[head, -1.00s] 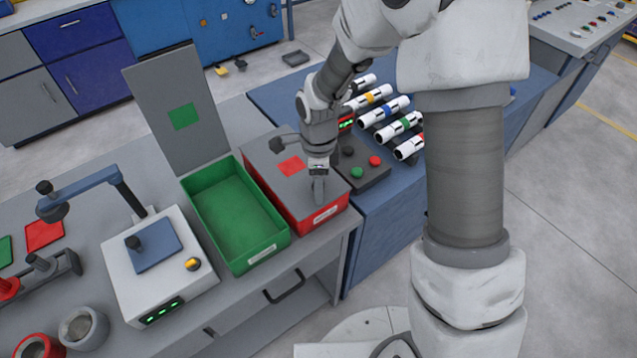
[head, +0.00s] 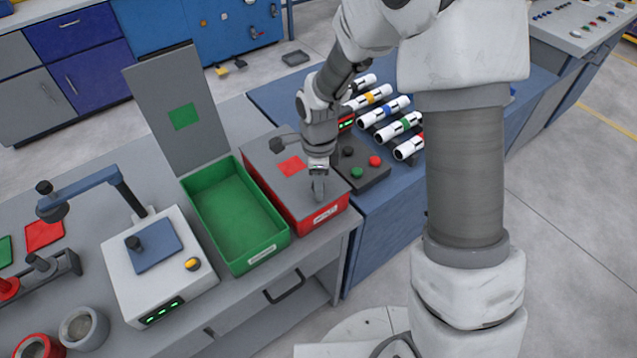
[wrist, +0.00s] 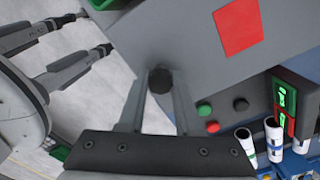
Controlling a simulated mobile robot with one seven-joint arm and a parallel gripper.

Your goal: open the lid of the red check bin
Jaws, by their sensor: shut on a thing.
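The red check bin (head: 326,214) stands on the grey bench, right of the green bin. Its grey lid (head: 268,165) bears a red square (head: 291,166) and lies closed, flat over the bin. My gripper (head: 318,196) is at the lid's front part, pointing down. In the wrist view my gripper (wrist: 160,76) has its fingertips at a dark round knob (wrist: 160,82) on the lid (wrist: 195,60) and is shut on it. The fingers hide the knob in the head view. The inside of the red bin is hidden.
The open green bin (head: 265,255) is close on the left, its lid (head: 160,110) standing upright behind. A button box (head: 362,162) and several white pipes (head: 385,107) are close on the right. A white device (head: 165,285) stands farther left.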

